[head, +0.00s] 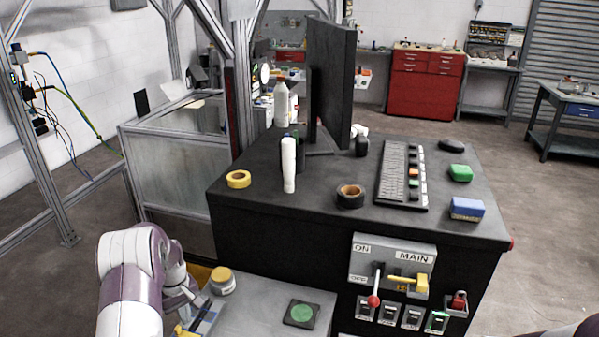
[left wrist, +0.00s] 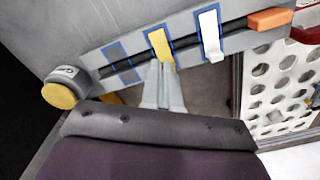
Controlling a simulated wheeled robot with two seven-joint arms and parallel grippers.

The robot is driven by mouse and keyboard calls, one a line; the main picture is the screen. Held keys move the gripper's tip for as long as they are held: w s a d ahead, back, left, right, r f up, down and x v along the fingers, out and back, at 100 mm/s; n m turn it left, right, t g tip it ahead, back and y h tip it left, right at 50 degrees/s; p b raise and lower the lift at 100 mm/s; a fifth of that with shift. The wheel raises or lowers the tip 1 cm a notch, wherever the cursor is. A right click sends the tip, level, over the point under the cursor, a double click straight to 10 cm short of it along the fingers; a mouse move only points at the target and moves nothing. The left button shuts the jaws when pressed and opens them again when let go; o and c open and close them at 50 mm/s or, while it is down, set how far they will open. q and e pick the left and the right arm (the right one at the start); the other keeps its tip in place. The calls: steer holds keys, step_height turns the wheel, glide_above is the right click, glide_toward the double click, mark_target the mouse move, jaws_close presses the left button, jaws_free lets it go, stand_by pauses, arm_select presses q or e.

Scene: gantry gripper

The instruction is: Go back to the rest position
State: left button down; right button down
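My left arm comes in at the lower left of the head view, and its hand is low beside the grey side table (head: 255,310). In the left wrist view my left gripper (left wrist: 163,68) has its two grey fingers close together. The fingertips point at the lower end of a yellow tab (left wrist: 160,44) inside a blue outline; I see nothing held between them. A white tab (left wrist: 209,35) stands to the right of it. My right gripper is not in view.
The black console (head: 330,222) carries a monitor (head: 333,80), a keyboard (head: 402,175), tape rolls and bottles. Its front has a switch panel (head: 392,262). A yellow-lidded jar (head: 222,281) and a green button pad (head: 301,314) sit on the side table. Gantry posts stand left.

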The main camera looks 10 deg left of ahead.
arm_select(q)
steer(key=shift+s+d+f+m, duration=0.45)
steer(key=shift+s+f+m, duration=0.2)
steer(key=shift+s, duration=0.2)
steer(key=s+d+r+m, duration=0.5)
steer(key=s+d+r, duration=0.2)
steer(key=d, duration=0.4)
steer(key=s+d+r+m+t, duration=0.1)
steer(key=s+d+r+m, duration=0.3)
steer(key=s+d+r, duration=0.3)
steer(key=s+d, duration=0.3)
steer(key=d, duration=0.1)
steer(key=shift+s+r+m, duration=0.25)
steer(key=shift+s+m, duration=0.05)
steer(key=shift+m, duration=0.05)
steer(key=shift+s+d, duration=0.1)
